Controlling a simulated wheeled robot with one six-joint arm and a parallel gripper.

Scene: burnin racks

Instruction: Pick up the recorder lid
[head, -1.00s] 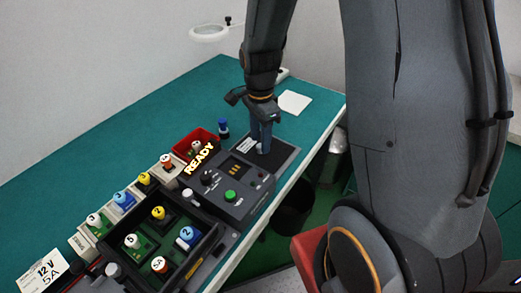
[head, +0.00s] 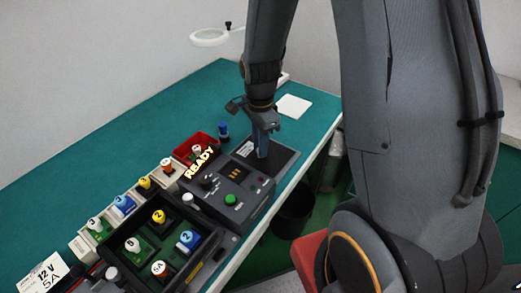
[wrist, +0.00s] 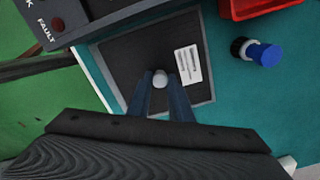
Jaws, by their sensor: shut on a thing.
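The recorder lid (head: 284,160) is a dark flat square panel with a white printed label, at the far end of the grey recorder console. In the wrist view the lid (wrist: 140,57) fills most of a light grey frame, and a small pale round knob (wrist: 160,79) stands up from it. My gripper (head: 262,155) points down over the lid. In the wrist view my gripper's two blue-grey fingers (wrist: 160,82) are on either side of the knob, shut on it. I cannot tell whether the lid is lifted off its seat.
The console has a green button (head: 231,200) and a lit READY sign (head: 199,162). A red bin (head: 188,143) and a blue-capped part (head: 223,131) stand close by the lid. A black tray (head: 128,224) holds several numbered parts. A white sheet (head: 294,106) lies behind on the green bench.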

